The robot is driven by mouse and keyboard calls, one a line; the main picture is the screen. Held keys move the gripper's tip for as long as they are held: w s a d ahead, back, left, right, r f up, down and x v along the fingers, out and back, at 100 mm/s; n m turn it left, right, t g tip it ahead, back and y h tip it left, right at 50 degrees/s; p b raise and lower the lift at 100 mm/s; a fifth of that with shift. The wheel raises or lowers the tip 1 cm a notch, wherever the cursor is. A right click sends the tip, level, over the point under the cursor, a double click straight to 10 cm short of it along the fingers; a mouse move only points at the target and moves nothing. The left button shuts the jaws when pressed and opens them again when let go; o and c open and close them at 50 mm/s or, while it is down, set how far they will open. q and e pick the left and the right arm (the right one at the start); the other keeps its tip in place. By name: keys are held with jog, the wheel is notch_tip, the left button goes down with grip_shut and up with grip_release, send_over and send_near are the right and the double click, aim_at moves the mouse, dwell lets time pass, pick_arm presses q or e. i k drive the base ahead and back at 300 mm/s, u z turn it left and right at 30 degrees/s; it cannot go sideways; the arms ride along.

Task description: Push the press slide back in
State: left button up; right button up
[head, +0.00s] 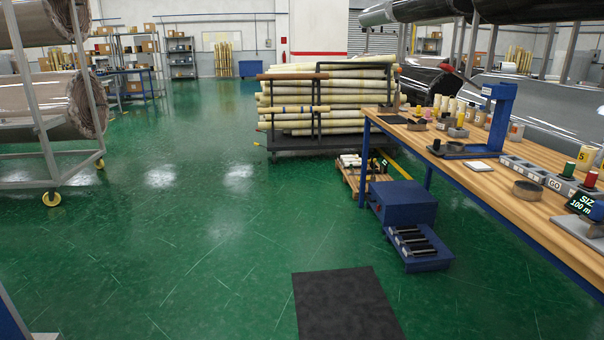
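A blue press (503,112) with an upright C-shaped frame stands on the wooden workbench (540,215) at the right of the head view. A dark lever with a red end (446,68) reaches out to the left from its top. A low blue part (462,152) extends left from the foot of the press and carries a small dark round piece. I cannot tell from here how far the slide is out. Neither of my grippers is in view.
Small rolls and containers crowd the bench. The green floor (190,240) to the left is open.

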aim_at(451, 146)
jog(key=u, duration=0.1)
jog(key=i, duration=2.35)
jog(key=z, duration=1.5)
jog(key=i, duration=1.15)
jog(key=z, duration=1.2)
jog(key=i, duration=0.15)
jog(key=z, duration=0.15)
